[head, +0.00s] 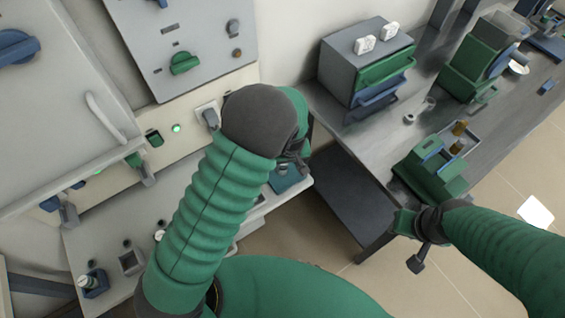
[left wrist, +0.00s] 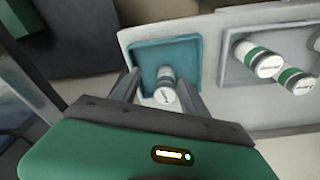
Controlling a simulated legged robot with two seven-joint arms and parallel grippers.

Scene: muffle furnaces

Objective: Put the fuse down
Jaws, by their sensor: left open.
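A white-capped fuse (left wrist: 165,88) stands in a square teal tray (left wrist: 185,50) in the left wrist view. My left gripper (left wrist: 158,92) is open, with one finger on each side of the fuse. Any contact between fingers and fuse is hard to make out. In the head view my left gripper (head: 292,162) is mostly hidden behind my own arm, above the teal tray (head: 290,183) at the bench's right end. My right gripper (head: 412,240) is at the right, beside the metal table; its jaw opening is unclear.
A grey tray (left wrist: 232,75) beside the teal one holds several white fuses with green bands (left wrist: 258,60). The furnace panel (head: 185,45) rises behind the bench. A metal table (head: 350,135) at right bears a grey drawer cabinet (head: 340,70) and green equipment (head: 432,172).

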